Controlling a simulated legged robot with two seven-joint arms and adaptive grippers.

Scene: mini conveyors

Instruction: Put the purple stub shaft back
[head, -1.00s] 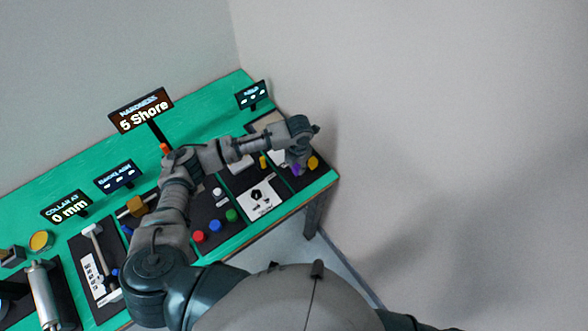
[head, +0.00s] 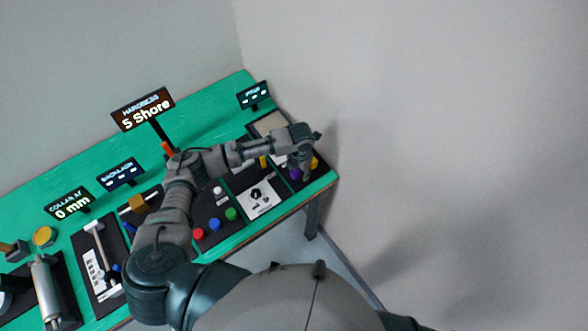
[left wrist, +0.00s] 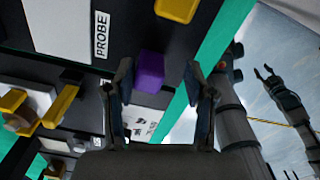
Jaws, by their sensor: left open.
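The purple stub shaft (left wrist: 150,71) stands out as a purple block on the dark board in the left wrist view. In the head view it (head: 294,174) shows beside my left gripper (head: 306,172), partly hidden by it. In the left wrist view my left gripper (left wrist: 160,80) is open, its fingers spread, with the purple block just beyond the fingertips and between them, nearer the left finger. Nothing is held. My right gripper (left wrist: 267,73) shows small at the right of the left wrist view, its fingers apart, away from the table.
A yellow piece (left wrist: 176,8) lies close to the purple one on the same board. A PROBE label (left wrist: 101,35) is left of it. Red (head: 199,233), blue (head: 214,224) and green (head: 231,214) knobs stand nearer the front. The green table edge (head: 328,180) is close by on the right.

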